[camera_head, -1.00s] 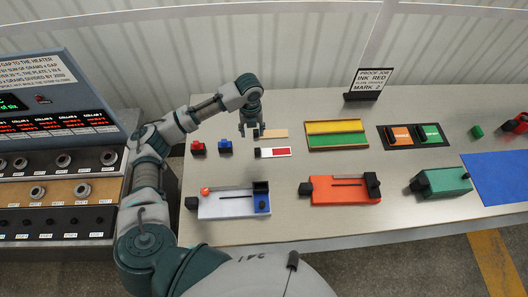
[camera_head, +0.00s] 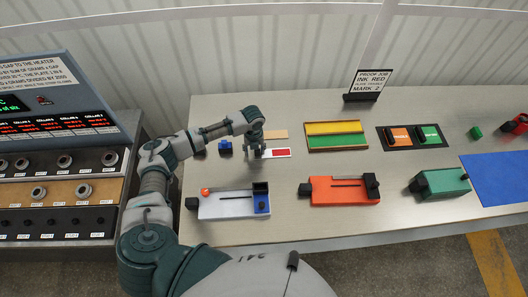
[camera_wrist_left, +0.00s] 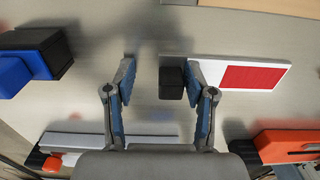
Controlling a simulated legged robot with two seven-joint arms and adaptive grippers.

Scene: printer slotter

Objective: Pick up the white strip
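The white strip (camera_head: 268,154) lies on the table, with a red patch on its right part. In the left wrist view the white strip (camera_wrist_left: 212,73) runs to the right from a black block (camera_wrist_left: 172,82) at its left end. My left gripper (camera_head: 255,153) is low over that left end and hides part of it in the head view. In the wrist view my left gripper (camera_wrist_left: 160,70) is open, its two fingers apart on either side of the black block. The right finger overlaps the strip in the picture; contact cannot be told. My right gripper is not in view.
A tan strip (camera_head: 275,134) lies just behind. A blue block (camera_head: 225,146) stands to the left. A white-and-blue device (camera_head: 228,205) and an orange device (camera_head: 342,190) stand in front. A yellow-and-green tray (camera_head: 337,122) is to the right.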

